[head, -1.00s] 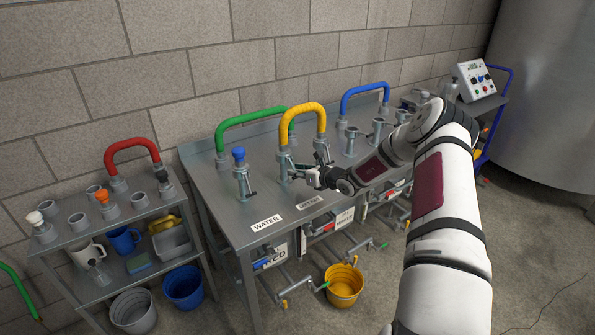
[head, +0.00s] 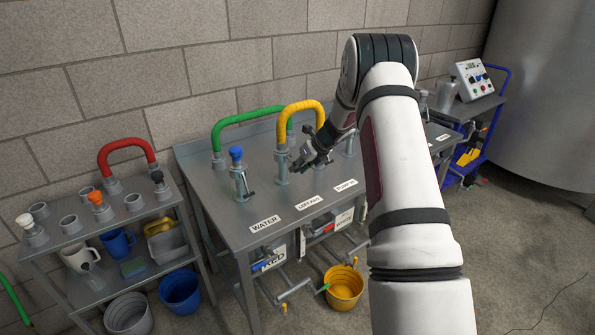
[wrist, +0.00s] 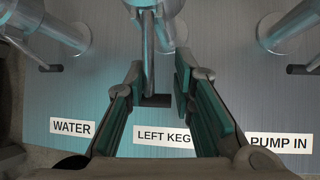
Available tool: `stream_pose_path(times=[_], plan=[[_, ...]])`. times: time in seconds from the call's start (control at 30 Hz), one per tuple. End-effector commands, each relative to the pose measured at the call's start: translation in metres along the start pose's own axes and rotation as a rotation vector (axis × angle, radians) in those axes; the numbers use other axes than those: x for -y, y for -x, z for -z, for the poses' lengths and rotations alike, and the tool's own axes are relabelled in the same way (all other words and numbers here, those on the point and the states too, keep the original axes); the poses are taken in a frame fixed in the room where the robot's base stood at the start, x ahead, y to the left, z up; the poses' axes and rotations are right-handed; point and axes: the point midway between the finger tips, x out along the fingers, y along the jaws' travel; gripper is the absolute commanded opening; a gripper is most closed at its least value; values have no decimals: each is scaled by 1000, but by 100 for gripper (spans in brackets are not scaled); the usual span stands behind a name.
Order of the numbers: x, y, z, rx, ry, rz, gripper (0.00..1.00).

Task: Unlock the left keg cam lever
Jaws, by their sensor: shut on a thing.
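The left keg port (head: 282,165) stands on the steel bench behind the LEFT KEG label (head: 309,203), with one end of the yellow hose (head: 285,122) on it. My gripper (head: 302,164) is just right of this port, low over the bench. In the wrist view its two fingers (wrist: 162,62) point at the port above the LEFT KEG label (wrist: 164,136). They are shut on the left keg cam lever, a slim grey bar (wrist: 148,55) by the left finger. The fingers partly hide the port, and the lever's exact angle is hard to tell.
The water port with a blue cap (head: 237,153) stands to the left, with a green hose (head: 240,117) behind. My arm hides much of the bench's right side. A shelf cart (head: 75,240) stands left. A yellow bucket (head: 343,290) is below on the floor.

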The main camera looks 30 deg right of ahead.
Motion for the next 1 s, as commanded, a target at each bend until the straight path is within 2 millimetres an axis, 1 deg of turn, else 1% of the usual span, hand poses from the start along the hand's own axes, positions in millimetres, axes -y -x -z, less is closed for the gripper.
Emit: stream_pose_path(times=[0.03,0.53,0.73,1.0], plan=[[-20,-8,-2,-35,6,-36,0],[-21,2,-9,-292,-48,-16,0],[-21,5,-10,-338,-61,-13,0],[-21,7,-10,-352,-64,-14,0]])
